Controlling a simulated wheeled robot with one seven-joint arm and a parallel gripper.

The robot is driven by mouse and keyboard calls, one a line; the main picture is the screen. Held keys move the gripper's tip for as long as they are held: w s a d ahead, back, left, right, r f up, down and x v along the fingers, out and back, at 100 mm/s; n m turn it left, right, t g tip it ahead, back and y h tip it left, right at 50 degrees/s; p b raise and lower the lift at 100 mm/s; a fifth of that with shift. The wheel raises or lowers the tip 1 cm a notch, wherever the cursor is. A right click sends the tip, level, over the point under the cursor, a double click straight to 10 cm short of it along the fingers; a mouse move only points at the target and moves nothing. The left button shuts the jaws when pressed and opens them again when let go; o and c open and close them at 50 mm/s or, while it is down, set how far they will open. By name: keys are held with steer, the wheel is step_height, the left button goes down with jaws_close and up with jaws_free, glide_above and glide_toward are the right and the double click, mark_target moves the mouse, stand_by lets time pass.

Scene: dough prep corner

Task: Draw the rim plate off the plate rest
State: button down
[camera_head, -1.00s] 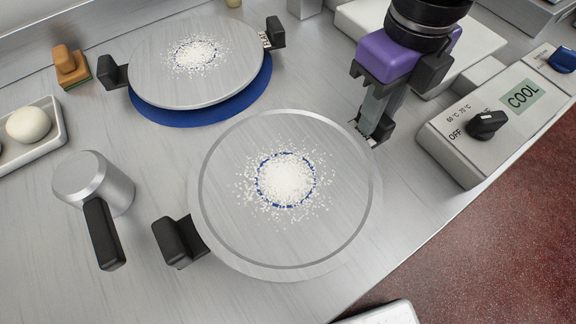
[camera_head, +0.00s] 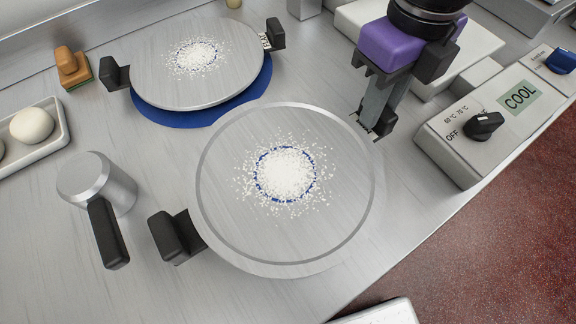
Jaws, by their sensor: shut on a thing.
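The front round grey metal plate, with a raised ring near its edge (camera_head: 213,238), seems to be the rim plate. White flour covers its middle over a blue ring mark. Its black left handle (camera_head: 176,236) is free. My gripper (camera_head: 374,124) is shut on this plate's handle at the upper right; the fingers mostly hide that handle. The plate looks roughly level. Whatever lies under it is hidden, so I cannot tell a rest there or any gap.
A similar floured plate (camera_head: 150,60) sits over a blue disc (camera_head: 185,118) at the back left. A metal jug (camera_head: 95,185), a dough tray (camera_head: 50,142) and an orange-handled block (camera_head: 70,68) stand left. A control box (camera_head: 465,140) stands right. The counter's front edge is near.

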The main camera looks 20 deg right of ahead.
steer(key=shift+r+p, duration=1.25)
steer(key=shift+r, duration=1.3)
